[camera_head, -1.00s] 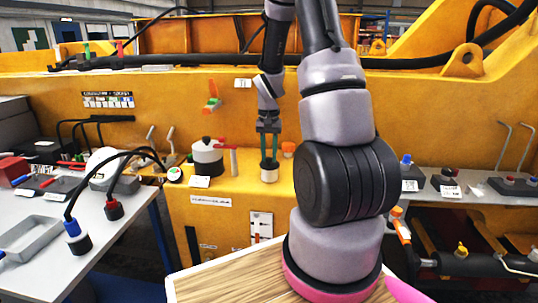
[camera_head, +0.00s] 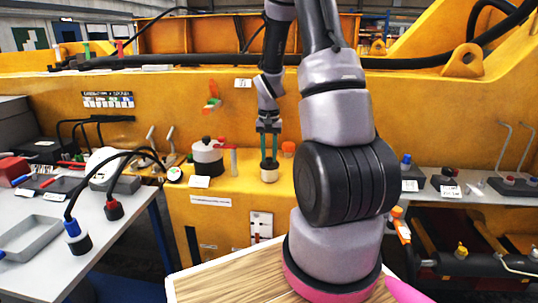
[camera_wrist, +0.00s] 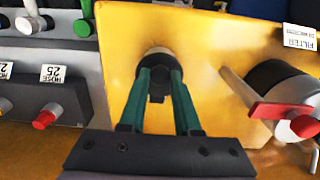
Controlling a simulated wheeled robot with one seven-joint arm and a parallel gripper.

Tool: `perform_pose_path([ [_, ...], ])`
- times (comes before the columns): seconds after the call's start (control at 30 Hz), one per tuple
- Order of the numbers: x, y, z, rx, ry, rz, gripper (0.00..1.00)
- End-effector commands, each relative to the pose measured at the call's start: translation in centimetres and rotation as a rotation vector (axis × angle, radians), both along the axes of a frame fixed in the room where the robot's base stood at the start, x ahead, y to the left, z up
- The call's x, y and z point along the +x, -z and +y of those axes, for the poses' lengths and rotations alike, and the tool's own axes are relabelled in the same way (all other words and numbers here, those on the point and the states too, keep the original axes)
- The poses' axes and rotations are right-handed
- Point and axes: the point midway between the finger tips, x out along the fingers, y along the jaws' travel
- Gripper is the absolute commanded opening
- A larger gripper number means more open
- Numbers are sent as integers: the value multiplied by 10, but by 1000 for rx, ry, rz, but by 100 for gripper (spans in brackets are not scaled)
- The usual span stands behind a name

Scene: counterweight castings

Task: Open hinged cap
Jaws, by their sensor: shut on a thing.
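My gripper (camera_head: 268,150) points down with its green fingers at a short pale cylinder (camera_head: 269,175) with a dark top, on the yellow ledge. In the wrist view the green fingers (camera_wrist: 159,88) converge on a small black piece (camera_wrist: 157,98) in front of the pale round rim (camera_wrist: 154,53). The fingers are shut on this piece. I cannot tell for certain whether it is the hinged cap; no hinge is visible, and the fingers hide part of it.
A pale pot with a red handle (camera_head: 208,158) stands left of the cylinder, beside a pale post (camera_head: 233,161). A small orange piece (camera_head: 288,148) is close behind right. A grey table (camera_head: 110,240) with cables is at left. Labelled fittings (camera_head: 446,180) line the right shelf.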

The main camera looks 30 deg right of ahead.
Motion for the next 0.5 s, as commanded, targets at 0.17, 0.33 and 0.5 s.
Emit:
perform_pose_path([
  [0.17,1,0,0,0,0,-2,0],
  [0.33,1,0,0,0,0,-2,0],
  [0.5,3,-2,-3,18,2,31,0],
])
